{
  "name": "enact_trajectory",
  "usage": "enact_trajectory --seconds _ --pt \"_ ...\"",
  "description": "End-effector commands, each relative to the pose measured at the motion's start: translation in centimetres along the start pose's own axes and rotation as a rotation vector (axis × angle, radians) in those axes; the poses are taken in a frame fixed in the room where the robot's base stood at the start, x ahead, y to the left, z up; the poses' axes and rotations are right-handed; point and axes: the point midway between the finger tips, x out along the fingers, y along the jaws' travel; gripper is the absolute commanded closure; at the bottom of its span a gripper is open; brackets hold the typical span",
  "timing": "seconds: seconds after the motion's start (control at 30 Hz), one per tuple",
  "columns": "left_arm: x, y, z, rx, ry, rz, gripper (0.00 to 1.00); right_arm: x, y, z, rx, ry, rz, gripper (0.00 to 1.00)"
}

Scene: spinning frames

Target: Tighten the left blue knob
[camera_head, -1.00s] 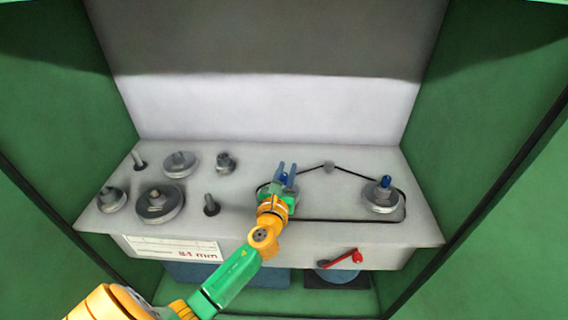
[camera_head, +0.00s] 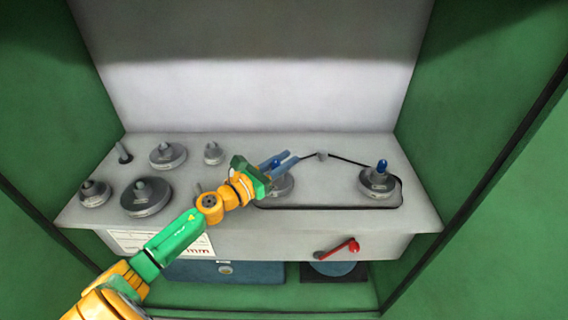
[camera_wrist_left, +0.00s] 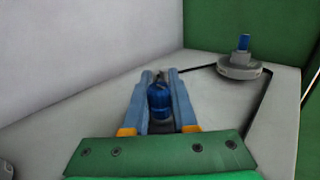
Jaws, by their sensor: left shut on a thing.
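The left blue knob (camera_wrist_left: 159,101) stands on the left pulley (camera_head: 281,188); in the left wrist view it sits between the blue fingers of my left gripper (camera_wrist_left: 160,92). In the head view my left gripper (camera_head: 283,161) comes in from the left, shut on this knob, which is mostly hidden by the fingers. The right blue knob (camera_head: 382,166) stands upright on the right pulley (camera_head: 378,185); it also shows in the left wrist view (camera_wrist_left: 244,42). A black belt (camera_head: 330,208) runs around both pulleys. My right gripper is out of view.
Several grey pulleys, such as the large one (camera_head: 146,197), and posts (camera_head: 123,152) stand on the left of the grey bench (camera_head: 230,146). A red crank (camera_head: 337,249) sits on the bench front. Green walls flank the bench.

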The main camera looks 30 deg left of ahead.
Motion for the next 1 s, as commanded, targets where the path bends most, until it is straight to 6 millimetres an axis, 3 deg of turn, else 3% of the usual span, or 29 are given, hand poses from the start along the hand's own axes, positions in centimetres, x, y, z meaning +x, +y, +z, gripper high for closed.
enact_trajectory --seconds 0.47,0.5,0.6,0.87,1.0 --pt "0.02 -0.04 0.06 0.000 -0.001 -0.012 1.00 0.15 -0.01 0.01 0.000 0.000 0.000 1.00" --pt "0.02 -0.03 0.06 0.000 -0.001 -0.012 0.66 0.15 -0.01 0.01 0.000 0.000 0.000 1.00" --pt "0.02 -0.03 0.05 0.000 -0.001 -0.011 0.44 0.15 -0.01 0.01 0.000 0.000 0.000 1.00" --pt "-0.01 -0.03 0.02 0.000 -0.001 -0.011 0.44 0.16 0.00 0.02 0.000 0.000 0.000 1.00" --pt "-0.97 -0.02 -0.17 -0.002 0.001 -0.011 0.44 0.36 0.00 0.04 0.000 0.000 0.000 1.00"
